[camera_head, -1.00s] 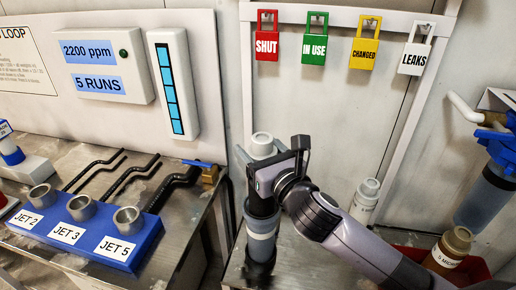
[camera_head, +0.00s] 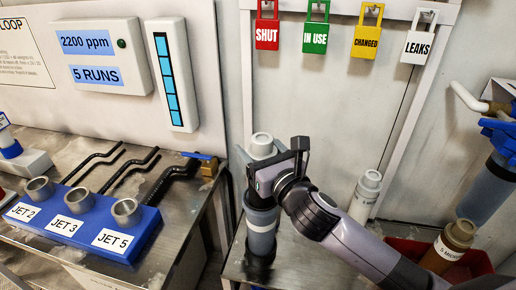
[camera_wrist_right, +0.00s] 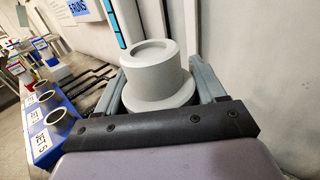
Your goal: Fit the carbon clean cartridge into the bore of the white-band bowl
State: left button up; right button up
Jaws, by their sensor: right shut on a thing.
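My right gripper (camera_head: 262,165) is shut on a cartridge with a pale grey stepped cap (camera_head: 262,146). The cap also shows between the fingers in the right wrist view (camera_wrist_right: 160,72). The cartridge is upright. Directly below the gripper stands a dark bowl with a pale band (camera_head: 261,221) around it. A dark section lies between gripper and band; I cannot tell how far the cartridge sits in the bore, which is hidden. My left gripper is not in view.
A white cartridge (camera_head: 365,196) stands behind my right forearm. A brown cartridge (camera_head: 449,246) stands in a red bin (camera_head: 474,262) at the right. A blue block with several jet cups (camera_head: 85,225) is at the left. Hanging tags (camera_head: 267,36) line the back frame.

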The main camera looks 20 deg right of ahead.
jog(key=shift+f+b, duration=1.75)
jog(key=shift+f, duration=1.05)
jog(key=shift+f+b, duration=0.8)
jog(key=shift+f, duration=0.45)
jog(key=o, duration=0.9)
jog(key=shift+o, duration=0.4)
jog(key=shift+f, duration=0.1)
